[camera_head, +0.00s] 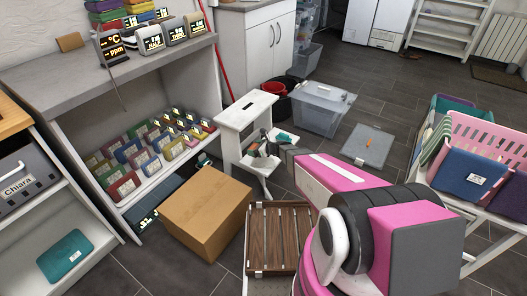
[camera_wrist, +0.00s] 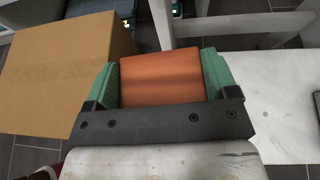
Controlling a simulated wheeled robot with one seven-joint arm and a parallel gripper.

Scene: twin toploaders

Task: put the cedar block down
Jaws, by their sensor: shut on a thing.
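The cedar block, an orange-brown block (camera_wrist: 160,78), sits between the green fingers of my gripper (camera_wrist: 160,70) in the wrist view. Both fingers press against its sides, so the gripper is shut on it. In the head view my gripper (camera_head: 268,145) is at the white step stool (camera_head: 243,112), near its lower step. There the block is small and mostly hidden by the gripper. I cannot tell whether the block touches any surface.
A closed cardboard box (camera_head: 205,212) stands left of my gripper; it also shows in the wrist view (camera_wrist: 65,75). A slatted wooden rack (camera_head: 280,238) stands in front. A clear lidded bin (camera_head: 320,105) stands behind. A brown block (camera_head: 70,42) lies on the grey counter (camera_head: 60,80).

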